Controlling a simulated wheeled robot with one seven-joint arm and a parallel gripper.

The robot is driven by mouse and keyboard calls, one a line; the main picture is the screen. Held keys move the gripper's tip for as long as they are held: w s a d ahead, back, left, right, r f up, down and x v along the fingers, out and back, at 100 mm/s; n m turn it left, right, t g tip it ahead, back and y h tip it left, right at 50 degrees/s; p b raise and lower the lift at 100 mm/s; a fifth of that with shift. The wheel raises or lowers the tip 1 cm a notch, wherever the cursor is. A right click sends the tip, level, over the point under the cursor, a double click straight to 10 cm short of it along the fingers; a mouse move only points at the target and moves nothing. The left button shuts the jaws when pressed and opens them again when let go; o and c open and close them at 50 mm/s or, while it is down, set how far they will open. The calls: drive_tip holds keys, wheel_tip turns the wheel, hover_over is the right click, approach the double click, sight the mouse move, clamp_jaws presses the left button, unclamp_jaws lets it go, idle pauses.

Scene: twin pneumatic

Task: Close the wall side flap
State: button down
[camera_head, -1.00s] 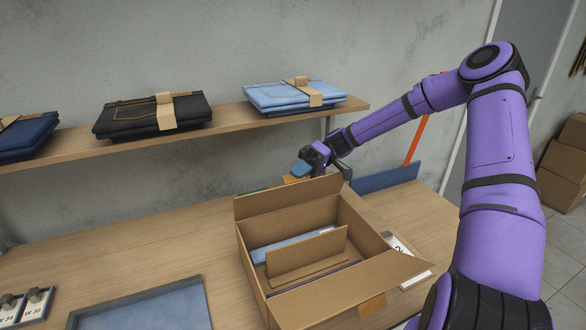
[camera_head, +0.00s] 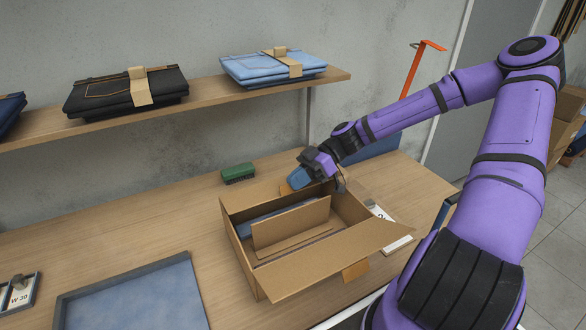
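An open brown cardboard box (camera_head: 245,262) stands on the wooden table. Its wall side flap (camera_head: 252,197) rises along the far edge, raised rather than folded down over the opening. My gripper (camera_head: 303,181), with a blue fingertip, is at the right part of this flap and hides some of it. I cannot tell whether it touches the flap or how far its fingers are apart. The near flap (camera_head: 335,262) is spread outward, with a tan tape piece on it. Inside the box are an upright cardboard panel (camera_head: 290,226) and something blue.
A green brush (camera_head: 238,173) lies behind the box. A blue-grey tray (camera_head: 130,298) is on the left, and a white card (camera_head: 397,238) on the right. A shelf (camera_head: 205,98) with folded jeans runs above the table. My arm comes in from the right.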

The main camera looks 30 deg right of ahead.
drive_tip(key=shift+s+f, duration=0.35)
drive_tip(key=shift+f, duration=0.45)
drive_tip(key=shift+s+f, duration=0.35)
drive_tip(key=shift+f, duration=0.4)
drive_tip(key=c, duration=1.3)
unclamp_jaws()
drive_tip(key=shift+s, duration=0.1)
